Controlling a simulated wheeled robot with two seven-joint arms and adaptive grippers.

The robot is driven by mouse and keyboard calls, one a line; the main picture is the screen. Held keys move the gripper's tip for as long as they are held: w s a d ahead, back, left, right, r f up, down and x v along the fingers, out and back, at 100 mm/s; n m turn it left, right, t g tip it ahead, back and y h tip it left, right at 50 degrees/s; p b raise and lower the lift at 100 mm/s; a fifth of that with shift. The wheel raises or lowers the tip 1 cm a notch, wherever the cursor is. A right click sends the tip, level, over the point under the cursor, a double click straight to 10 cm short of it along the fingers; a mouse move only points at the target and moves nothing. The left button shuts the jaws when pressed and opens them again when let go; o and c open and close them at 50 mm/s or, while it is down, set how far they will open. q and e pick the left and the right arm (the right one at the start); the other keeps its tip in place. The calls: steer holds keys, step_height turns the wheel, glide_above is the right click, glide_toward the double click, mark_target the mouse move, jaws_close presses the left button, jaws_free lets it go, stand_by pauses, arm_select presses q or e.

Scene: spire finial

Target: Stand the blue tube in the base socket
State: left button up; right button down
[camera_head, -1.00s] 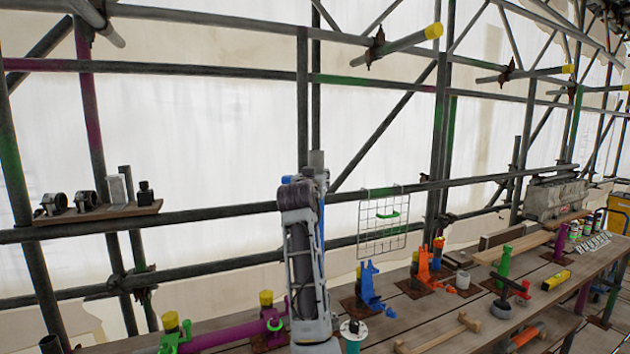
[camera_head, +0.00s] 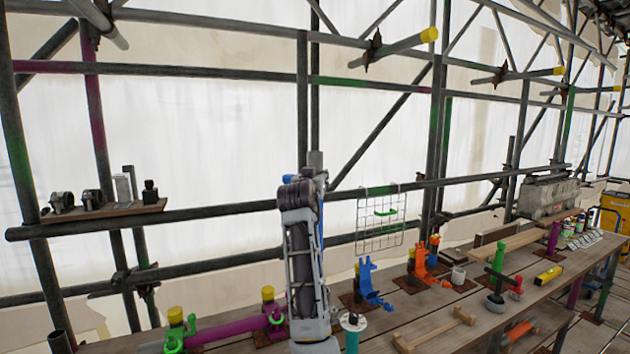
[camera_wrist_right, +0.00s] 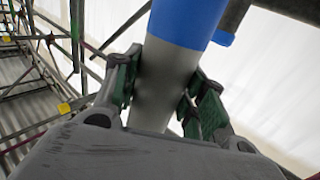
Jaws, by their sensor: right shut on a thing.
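In the right wrist view, my right gripper (camera_wrist_right: 165,82) is shut around a tube, its green pads on either side of the grey section. The blue section of the blue tube (camera_wrist_right: 190,18) lies beyond the pads, at the top of that view. The tube's ends are not in that view. In the head view my right arm stands upright in the middle and hides the gripper's hold. I cannot tell which part is the base socket. My left gripper is not in view.
A wire rack (camera_head: 380,222) hangs on the scaffold rails behind. A small shelf (camera_head: 105,212) is at left.

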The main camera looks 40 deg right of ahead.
steer(key=shift+s+r, duration=0.1)
steer(key=shift+r, duration=0.15)
